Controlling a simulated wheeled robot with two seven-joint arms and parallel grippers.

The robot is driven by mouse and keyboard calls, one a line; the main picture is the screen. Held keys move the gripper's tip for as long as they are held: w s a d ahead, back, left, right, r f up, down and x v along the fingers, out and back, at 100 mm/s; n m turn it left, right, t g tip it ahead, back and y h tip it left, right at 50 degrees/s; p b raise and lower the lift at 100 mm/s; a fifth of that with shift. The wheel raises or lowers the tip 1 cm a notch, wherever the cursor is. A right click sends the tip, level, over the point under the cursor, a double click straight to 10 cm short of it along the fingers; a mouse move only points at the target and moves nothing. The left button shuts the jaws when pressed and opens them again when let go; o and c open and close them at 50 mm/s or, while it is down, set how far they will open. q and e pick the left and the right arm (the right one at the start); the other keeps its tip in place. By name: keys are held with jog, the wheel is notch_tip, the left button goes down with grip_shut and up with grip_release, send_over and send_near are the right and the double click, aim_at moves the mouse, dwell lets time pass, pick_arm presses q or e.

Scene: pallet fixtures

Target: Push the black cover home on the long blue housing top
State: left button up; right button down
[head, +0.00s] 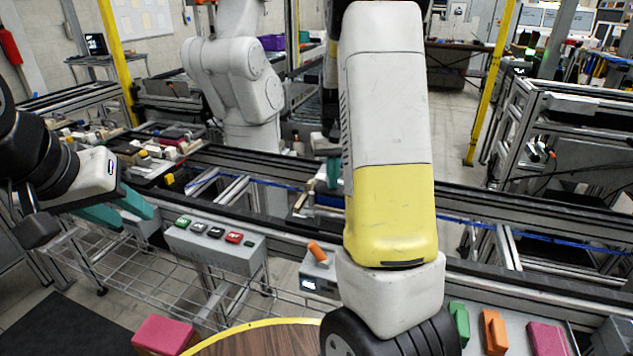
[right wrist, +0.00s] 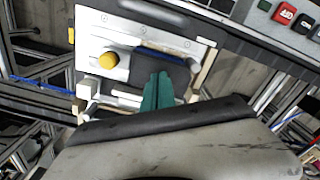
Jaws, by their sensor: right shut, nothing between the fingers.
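In the right wrist view my right gripper (right wrist: 158,90) is shut and empty, its teal fingertips together over a dark piece (right wrist: 176,75) that looks like the black cover. I cannot tell whether they touch it. The dark piece lies in a pale fixture plate (right wrist: 125,30). A thin blue strip (right wrist: 162,53) shows along its far edge, perhaps the long blue housing top; the rest of it is hidden. In the head view my right arm blocks most of this spot. My left gripper (head: 122,210) is open and empty at the left, away from the fixture.
The fixture plate carries a yellow knob (right wrist: 107,61). A grey button box (head: 215,247) stands at the conveyor's front edge. Coloured blocks (head: 493,331) lie at front right, with a pink block (head: 163,335) at front left.

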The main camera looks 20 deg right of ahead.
notch_tip(320, 180, up, 7)
dwell(0.9)
dwell(0.4)
jog(key=s+a+r+n+t+y, duration=0.1)
jog(key=s+a+r+t, duration=0.2)
jog(key=s+a, duration=0.3)
jog(key=s+a+r+n+t+y, duration=0.1)
jog(key=s+a+r+t, duration=0.2)
jog(key=s, duration=1.4)
jog(key=a+r, duration=0.2)
jog(key=a, duration=0.1)
jog(key=shift+a+r, duration=0.25)
jog(key=shift+a, duration=0.15)
